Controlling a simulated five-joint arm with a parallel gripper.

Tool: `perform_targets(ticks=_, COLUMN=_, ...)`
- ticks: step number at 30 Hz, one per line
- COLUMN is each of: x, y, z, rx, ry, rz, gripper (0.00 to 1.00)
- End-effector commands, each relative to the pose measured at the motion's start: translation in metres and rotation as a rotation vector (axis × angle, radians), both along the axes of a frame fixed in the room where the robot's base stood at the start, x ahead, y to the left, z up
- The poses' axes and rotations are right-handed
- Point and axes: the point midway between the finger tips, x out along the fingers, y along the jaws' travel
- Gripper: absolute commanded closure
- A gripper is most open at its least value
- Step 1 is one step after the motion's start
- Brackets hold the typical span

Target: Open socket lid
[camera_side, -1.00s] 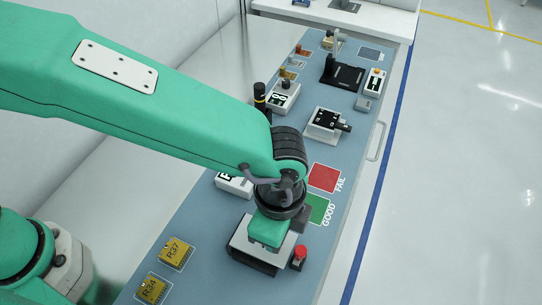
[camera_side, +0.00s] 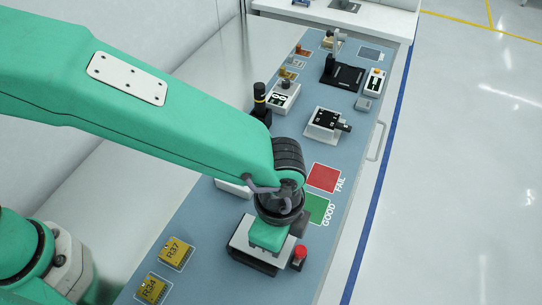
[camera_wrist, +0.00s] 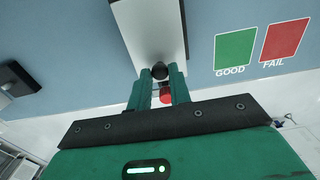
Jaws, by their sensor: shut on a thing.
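The test socket (camera_side: 246,262) is a dark base with a pale grey-white lid (camera_side: 238,237) at the front of the blue bench. In the wrist view the pale lid (camera_wrist: 150,25) runs away from my fingers, with a round black knob (camera_wrist: 160,70) at its near edge. My gripper (camera_side: 266,246) is over the socket and partly hides it. In the wrist view my gripper (camera_wrist: 160,73) has both green fingertips at the knob, shut on it. The side view does not show whether the lid is raised.
A red button (camera_side: 299,253) stands close right of the socket. GOOD (camera_side: 318,208) and FAIL (camera_side: 324,177) pads lie behind it. Yellow chips marked R37 (camera_side: 175,253) and R34 (camera_side: 152,289) lie at the front left. A black post (camera_side: 260,100) and other devices stand farther back.

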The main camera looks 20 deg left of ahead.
Motion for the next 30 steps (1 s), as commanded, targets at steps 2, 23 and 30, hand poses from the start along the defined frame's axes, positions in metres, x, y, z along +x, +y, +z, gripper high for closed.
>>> perform_targets(ticks=2, x=0.000, y=0.001, z=0.002, rx=0.000, ry=0.000, rz=0.000, gripper=0.91)
perform_targets(ticks=23, x=0.000, y=0.006, z=0.014, rx=0.002, ry=0.001, rz=0.000, gripper=0.92)
perform_targets(ticks=30, x=0.000, y=0.006, z=0.014, rx=0.002, ry=0.001, rz=0.001, gripper=0.92)
